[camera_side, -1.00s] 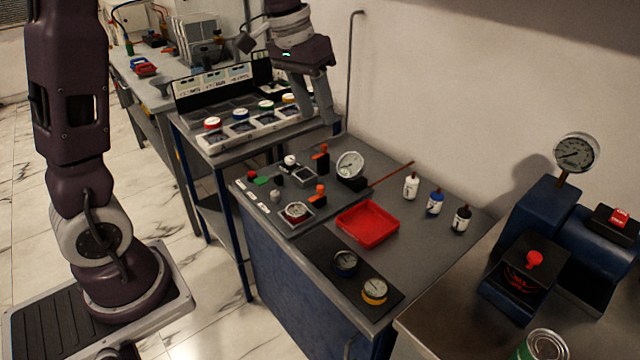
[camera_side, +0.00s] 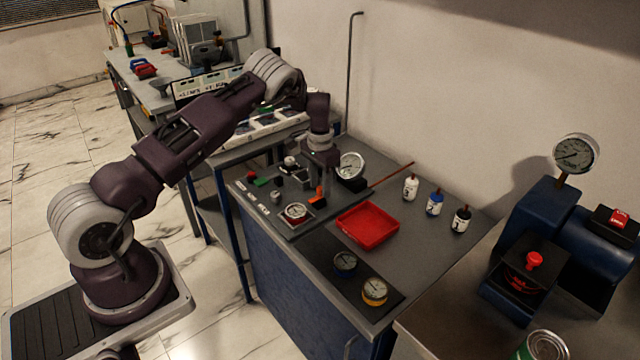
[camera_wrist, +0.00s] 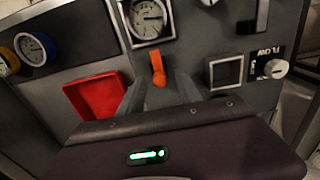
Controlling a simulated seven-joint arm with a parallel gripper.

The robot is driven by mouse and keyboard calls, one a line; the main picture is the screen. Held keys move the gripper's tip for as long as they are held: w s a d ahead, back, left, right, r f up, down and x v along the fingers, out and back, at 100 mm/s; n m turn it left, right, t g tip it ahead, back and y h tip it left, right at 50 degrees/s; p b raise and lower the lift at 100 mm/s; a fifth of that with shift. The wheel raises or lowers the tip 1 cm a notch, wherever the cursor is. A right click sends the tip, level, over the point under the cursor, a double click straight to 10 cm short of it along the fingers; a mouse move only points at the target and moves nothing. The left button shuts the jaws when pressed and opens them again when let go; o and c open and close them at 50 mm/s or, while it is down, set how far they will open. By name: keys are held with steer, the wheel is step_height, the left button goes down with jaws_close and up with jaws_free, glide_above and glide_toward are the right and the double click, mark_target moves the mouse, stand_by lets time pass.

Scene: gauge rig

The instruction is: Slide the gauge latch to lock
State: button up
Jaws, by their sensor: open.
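The orange latch (camera_side: 319,191) stands on the dark panel of the gauge rig, beside a square-framed gauge (camera_side: 296,212). In the wrist view the latch (camera_wrist: 157,68) shows just ahead of the fingertips, roughly centred between them. The framed gauge (camera_wrist: 149,18) is beyond it. My gripper (camera_side: 322,178) is low over the panel, pointing down. Its fingers (camera_wrist: 157,88) are apart with nothing held between them. I cannot tell whether a finger touches the latch. A second orange lever further back is hidden behind my gripper in the side view.
A red tray (camera_side: 368,224) lies right of the panel, and also shows in the wrist view (camera_wrist: 96,97). A round dial gauge (camera_side: 350,166) stands behind. Several small bottles (camera_side: 435,202) stand further right. Blue and yellow gauges (camera_side: 374,290) lie on a black mat in front.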

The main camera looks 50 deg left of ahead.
jaws_close()
